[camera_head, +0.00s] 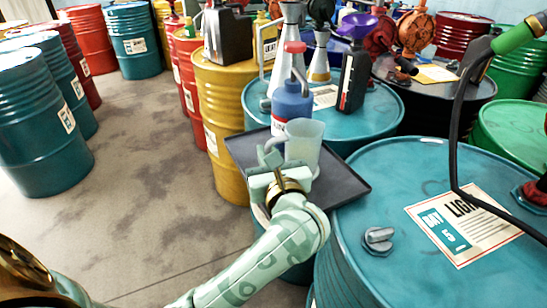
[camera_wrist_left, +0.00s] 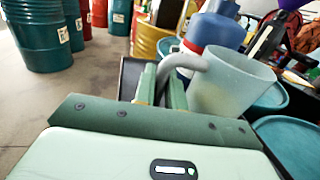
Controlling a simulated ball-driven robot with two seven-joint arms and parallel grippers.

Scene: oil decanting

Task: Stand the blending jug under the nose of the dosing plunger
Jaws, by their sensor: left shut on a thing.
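The blending jug (camera_head: 305,145) is a translucent, pale open-topped jug. It is upright above or on the dark tray (camera_head: 345,187); I cannot tell whether its base touches. My left gripper (camera_head: 271,163) is shut on the jug's handle, on the left side of its body. The wrist view shows the grey handle (camera_wrist_left: 187,62) between the fingers, with the jug body (camera_wrist_left: 232,82) to the right. My right gripper is not in view.
A teal drum (camera_head: 380,115) with funnels and a black bottle (camera_head: 353,78) stands behind the tray. A large teal drum (camera_head: 365,265) with a label and bung is at right. A black hose (camera_head: 455,120) hangs there. Open floor (camera_head: 130,190) lies to the left.

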